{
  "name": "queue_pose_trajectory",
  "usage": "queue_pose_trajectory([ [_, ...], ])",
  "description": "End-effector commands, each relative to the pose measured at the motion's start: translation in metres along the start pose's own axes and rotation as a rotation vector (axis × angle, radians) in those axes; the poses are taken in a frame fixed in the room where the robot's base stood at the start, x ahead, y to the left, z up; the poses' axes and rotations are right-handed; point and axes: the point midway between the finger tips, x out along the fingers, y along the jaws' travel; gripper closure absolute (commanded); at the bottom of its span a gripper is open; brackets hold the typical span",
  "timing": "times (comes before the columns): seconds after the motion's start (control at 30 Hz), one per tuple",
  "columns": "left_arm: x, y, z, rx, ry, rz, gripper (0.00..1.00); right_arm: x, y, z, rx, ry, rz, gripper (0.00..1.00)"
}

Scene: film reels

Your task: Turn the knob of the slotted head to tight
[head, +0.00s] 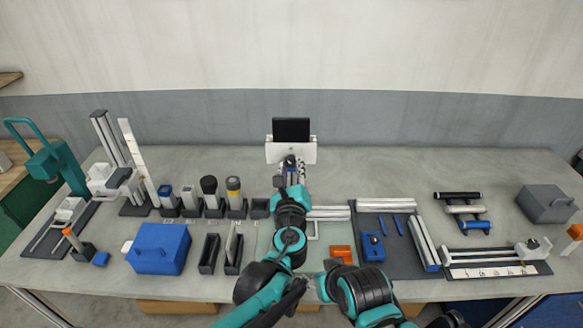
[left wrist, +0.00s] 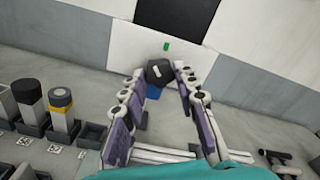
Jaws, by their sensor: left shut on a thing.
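The black knob (left wrist: 160,72) sits between the fingertips of my left gripper (left wrist: 160,78) in the left wrist view. A short white mark lies slanted on its face. A blue part (left wrist: 153,92) shows just below the knob. Behind it is a white panel (left wrist: 148,46) with a small green mark (left wrist: 166,46) above the knob. In the head view the white housing (head: 309,153) with a black screen (head: 291,129) stands at the back middle, and my left gripper (head: 290,163) reaches to its front, closed on the knob. My gripper hides most of the knob there.
Several posts in dark holders (head: 209,195) stand left of my left arm. A blue box (head: 158,248) is at front left. A dark mat (head: 398,262) with a blue block (head: 372,247) lies to the right. The table (head: 400,170) is clear at back right.

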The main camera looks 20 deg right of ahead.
Motion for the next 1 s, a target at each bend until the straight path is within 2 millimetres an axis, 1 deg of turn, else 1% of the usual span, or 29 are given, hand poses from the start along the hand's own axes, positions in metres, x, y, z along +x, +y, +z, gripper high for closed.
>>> queue_pose_trajectory([
  [0.3,-0.0007,0.0015,-0.0008,0.295,0.001,0.0,0.99,-0.0005,0.0,-0.0004,0.0,0.0,0.0,0.47],
  [0.6,-0.0008,0.0022,-0.0007,0.538,0.001,0.0,0.99,-0.001,0.0,-0.0007,0.0,0.0,0.0,0.47],
  [0.8,-0.0009,0.0025,-0.0007,0.647,0.001,0.0,0.99,-0.0011,0.0,-0.0008,0.0,0.0,0.0,0.47],
  [1.0,-0.001,0.0027,-0.0007,0.709,0.001,0.0,0.99,-0.0012,0.0,-0.0008,0.0,0.0,0.0,0.47],
])
